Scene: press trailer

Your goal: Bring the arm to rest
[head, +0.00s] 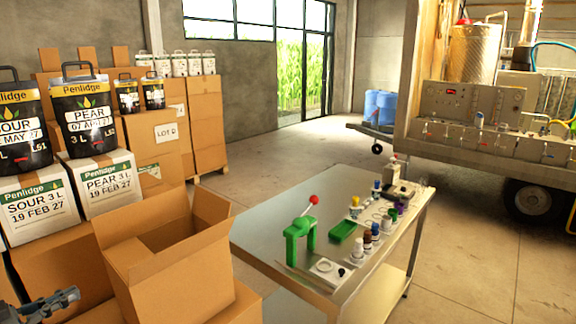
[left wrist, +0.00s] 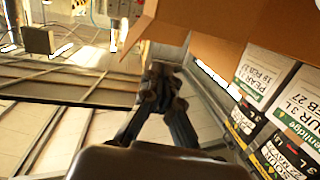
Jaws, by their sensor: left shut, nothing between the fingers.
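My left gripper (head: 62,299) shows at the bottom left corner of the head view, low in front of the stacked boxes and left of the open cardboard box (head: 165,262). In the left wrist view its fingers (left wrist: 160,78) are together with nothing between them. The open box's flap (left wrist: 215,30) shows above and to the right of the fingers there, apart from them as far as I can tell. My right gripper is in neither view.
Juice bags (head: 85,115) stand on labelled boxes (head: 105,185) at the left. A metal table (head: 285,195) with a green press tool (head: 300,240) and small bottles stands in the middle. A trailer (head: 470,125) is at the right. The concrete floor (head: 470,250) is clear.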

